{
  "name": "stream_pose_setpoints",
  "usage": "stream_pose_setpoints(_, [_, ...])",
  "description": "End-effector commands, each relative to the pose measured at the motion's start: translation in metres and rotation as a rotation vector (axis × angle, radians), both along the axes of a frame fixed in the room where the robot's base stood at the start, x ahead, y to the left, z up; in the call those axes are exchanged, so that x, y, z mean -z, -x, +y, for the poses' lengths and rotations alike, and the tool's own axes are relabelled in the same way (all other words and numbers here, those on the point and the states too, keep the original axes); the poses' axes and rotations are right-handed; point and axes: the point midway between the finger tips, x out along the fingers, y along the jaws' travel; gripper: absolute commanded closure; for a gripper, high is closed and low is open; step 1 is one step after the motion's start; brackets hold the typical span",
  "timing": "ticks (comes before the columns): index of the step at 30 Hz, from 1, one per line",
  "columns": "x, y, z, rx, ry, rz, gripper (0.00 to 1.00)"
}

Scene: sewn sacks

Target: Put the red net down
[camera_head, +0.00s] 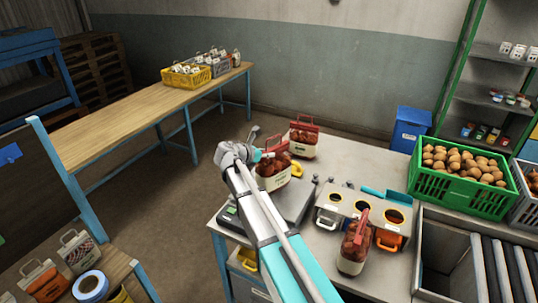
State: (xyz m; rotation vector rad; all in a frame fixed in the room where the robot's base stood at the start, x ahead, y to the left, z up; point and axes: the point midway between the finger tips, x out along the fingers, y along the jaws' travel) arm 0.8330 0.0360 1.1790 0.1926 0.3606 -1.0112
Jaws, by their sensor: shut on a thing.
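My gripper (266,156) is shut on the red handle of a red net (272,171), which has a pale label band and dark brown contents. The net hangs upright over the left part of the grey worktable, by a flat grey plate (297,200). I cannot tell whether its base touches anything. My arm hides part of its left side. A similar red net (303,140) stands behind it, and another (353,246) stands at the front right. The worktable (325,262) is below.
A green crate of potatoes (461,178) stands right, beside a roller conveyor (510,270). Bare tabletop shows behind the box.

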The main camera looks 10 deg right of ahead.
Motion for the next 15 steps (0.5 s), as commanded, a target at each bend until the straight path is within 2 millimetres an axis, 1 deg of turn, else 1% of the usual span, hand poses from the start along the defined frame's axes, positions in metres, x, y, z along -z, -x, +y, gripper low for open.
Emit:
stream_pose_setpoints(1, [0.007,0.000,0.000,0.000,0.004,-0.001,1.00])
stream_pose_setpoints(6, [0.017,0.000,0.000,0.000,0.004,-0.001,1.00])
stream_pose_setpoints(15, [0.020,0.000,0.000,-0.001,0.004,-0.002,1.00])
